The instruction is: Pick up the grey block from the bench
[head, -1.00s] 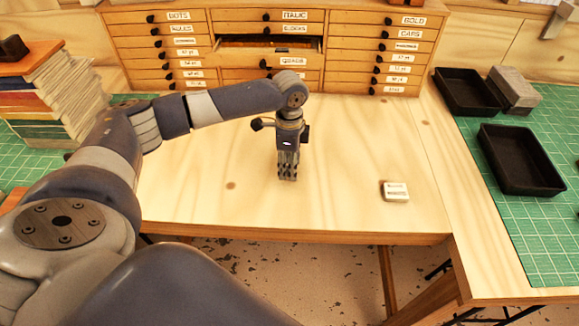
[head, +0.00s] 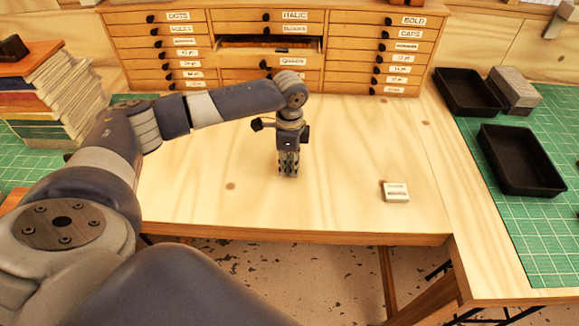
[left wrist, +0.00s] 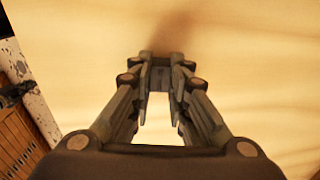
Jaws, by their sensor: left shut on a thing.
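My left gripper (head: 288,172) points down over the middle of the bench (head: 225,200). Its fingers are shut on the grey block (left wrist: 160,78), which shows between the fingertips in the left wrist view. In the head view the fingers mostly hide this block. A soft shadow lies on the wood beyond the fingertips in the wrist view; I cannot tell the exact height above the bench. My right gripper is in neither view.
A small pale labelled block (head: 396,191) lies on the bench at right. A drawer cabinet (head: 170,50) stands behind, one middle drawer partly open. Black trays (head: 522,185) sit on the green mat (head: 545,262) at right. Books (head: 55,100) are stacked at left.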

